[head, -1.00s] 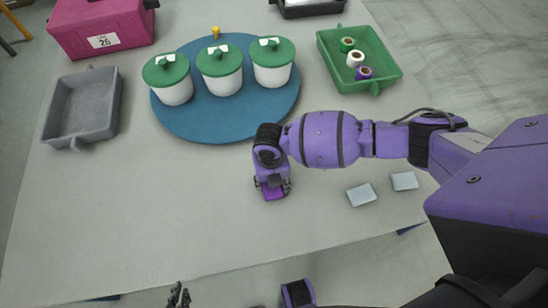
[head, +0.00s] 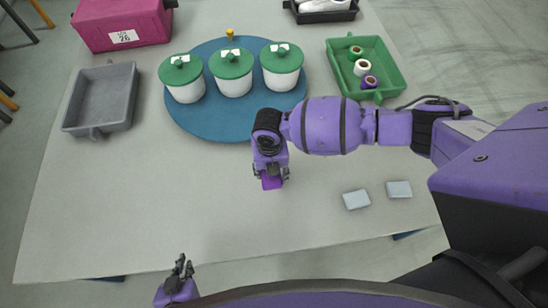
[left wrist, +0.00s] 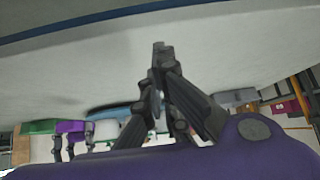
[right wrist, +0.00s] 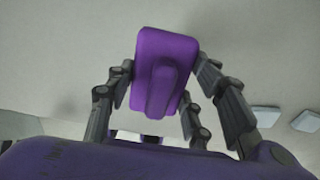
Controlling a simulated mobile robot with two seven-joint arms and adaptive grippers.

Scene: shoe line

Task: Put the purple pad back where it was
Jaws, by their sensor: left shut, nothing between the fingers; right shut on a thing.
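The purple pad (head: 271,183) is a small block with a raised grip bar along its middle; that bar shows clearly in the right wrist view (right wrist: 165,75). My right gripper (head: 270,174) is shut on the pad over the middle of the grey table, in front of the blue round mat. I cannot tell how far the pad is above the table. Two pale blue-grey pads, one (head: 356,199) and another (head: 399,189), lie to its right. My left gripper (head: 181,266) is shut and empty by the table's front edge; its closed fingers also show in the left wrist view (left wrist: 158,60).
Several white pots with green lids, one of them central (head: 231,72), stand on the blue mat (head: 215,125). A grey tray (head: 97,128) is at left, a green tray (head: 397,83) with spools at right, a magenta box (head: 122,22) behind. The front-left table is clear.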

